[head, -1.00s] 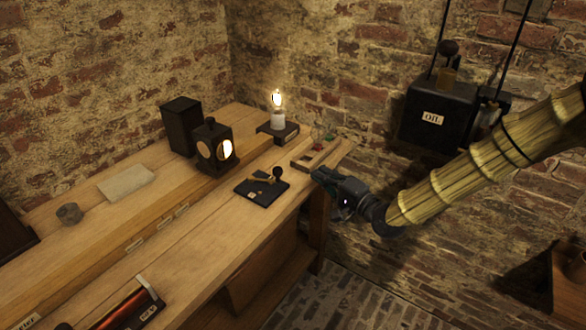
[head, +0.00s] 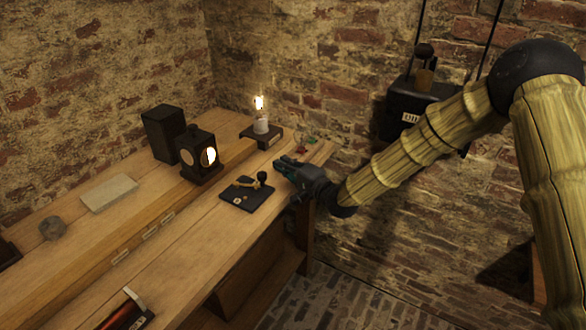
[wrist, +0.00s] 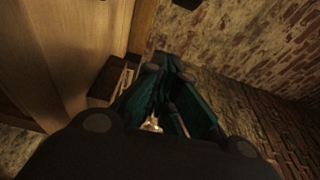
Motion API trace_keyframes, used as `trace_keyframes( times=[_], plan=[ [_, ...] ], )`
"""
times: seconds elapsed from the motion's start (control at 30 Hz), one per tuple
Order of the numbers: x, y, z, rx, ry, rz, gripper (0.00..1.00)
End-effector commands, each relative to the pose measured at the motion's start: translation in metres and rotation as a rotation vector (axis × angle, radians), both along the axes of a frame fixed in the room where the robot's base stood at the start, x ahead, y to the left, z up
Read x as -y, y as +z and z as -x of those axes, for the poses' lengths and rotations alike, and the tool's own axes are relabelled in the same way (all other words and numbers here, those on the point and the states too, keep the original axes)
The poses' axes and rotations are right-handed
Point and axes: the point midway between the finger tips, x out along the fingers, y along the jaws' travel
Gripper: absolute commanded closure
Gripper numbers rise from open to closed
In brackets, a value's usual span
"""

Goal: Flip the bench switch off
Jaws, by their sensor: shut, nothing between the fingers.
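The bench switch (head: 244,197) is a dark square base with a brass lever and a black knob, lying on the wooden bench (head: 190,245). The brass lever lies low across the base, its knob at the right end. My gripper (head: 280,163) is shut and empty, just right of and slightly beyond the switch knob, near the bench's right edge. In the wrist view my gripper (wrist: 165,75) shows its teal fingers together, and the switch cannot be made out there. Whether the fingers touch the knob cannot be told.
A lit lamp bulb on a block (head: 261,130) stands behind my gripper. A black lantern (head: 200,155) and a dark box (head: 163,132) stand left of it. A black oil box (head: 400,115) hangs on the brick wall, partly behind my arm.

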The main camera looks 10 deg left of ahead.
Motion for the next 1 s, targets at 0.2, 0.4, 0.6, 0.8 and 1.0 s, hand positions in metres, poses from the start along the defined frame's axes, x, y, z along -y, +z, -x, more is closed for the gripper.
trace_keyframes(
  times=[0.2, 0.4, 0.6, 0.8, 1.0],
  plan=[
    [-0.01, 0.0, 0.013, -0.001, 0.002, 0.0, 1.0],
    [-0.013, 0.0, 0.028, 0.0, 0.001, 0.0, 1.0],
    [-0.015, -0.001, 0.035, 0.001, 0.0, -0.001, 1.0],
    [-0.015, -0.001, 0.035, 0.001, -0.001, -0.001, 1.0],
    [-0.014, -0.001, 0.036, 0.0, -0.005, 0.0, 1.0]
  ],
)
